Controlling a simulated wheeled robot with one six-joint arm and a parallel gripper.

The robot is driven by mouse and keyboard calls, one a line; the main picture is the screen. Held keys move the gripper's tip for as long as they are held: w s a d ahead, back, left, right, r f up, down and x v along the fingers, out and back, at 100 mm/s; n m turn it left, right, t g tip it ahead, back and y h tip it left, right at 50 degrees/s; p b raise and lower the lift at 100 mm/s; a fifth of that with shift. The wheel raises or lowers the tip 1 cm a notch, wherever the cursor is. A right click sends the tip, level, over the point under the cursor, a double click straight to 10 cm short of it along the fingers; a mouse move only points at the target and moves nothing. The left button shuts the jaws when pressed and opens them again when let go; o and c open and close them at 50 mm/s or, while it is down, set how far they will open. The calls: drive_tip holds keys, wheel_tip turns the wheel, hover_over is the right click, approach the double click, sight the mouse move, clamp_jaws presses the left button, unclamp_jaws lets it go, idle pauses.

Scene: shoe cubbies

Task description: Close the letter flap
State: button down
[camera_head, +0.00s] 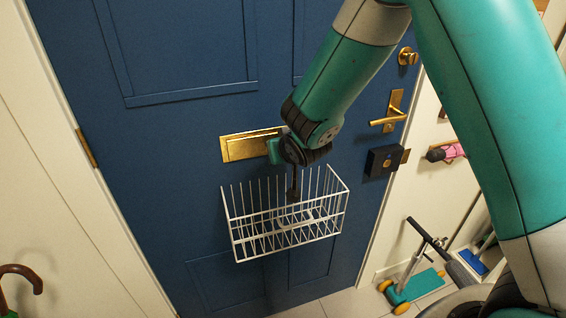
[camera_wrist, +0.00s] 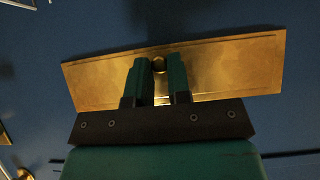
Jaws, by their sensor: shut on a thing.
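The brass letter flap (camera_head: 248,147) is set in the blue door, above a white wire basket. In the wrist view the brass plate (camera_wrist: 230,68) fills the middle, with a small round knob (camera_wrist: 159,64) on it. My gripper (camera_wrist: 160,82) has its two green fingers on either side of the knob, shut on it. In the head view my gripper (camera_head: 276,150) is at the right part of the flap, and my wrist hides that end. From these views I cannot tell how far the flap is tilted.
The white wire basket (camera_head: 285,236) hangs on the door just below my gripper. A brass door handle (camera_head: 388,122) and a dark lock box (camera_head: 381,161) are to the right. A scooter (camera_head: 413,283) stands on the floor at the right.

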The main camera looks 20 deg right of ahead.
drive_tip(key=shift+w+r, duration=0.1)
drive_tip(key=shift+w, duration=0.05)
idle(0.3)
drive_tip(key=c, duration=1.1)
unclamp_jaws()
drive_tip(key=shift+o, duration=0.2)
drive_tip(key=b+v, duration=0.2)
drive_tip(key=v, duration=1.5)
drive_tip(key=shift+s, duration=0.4)
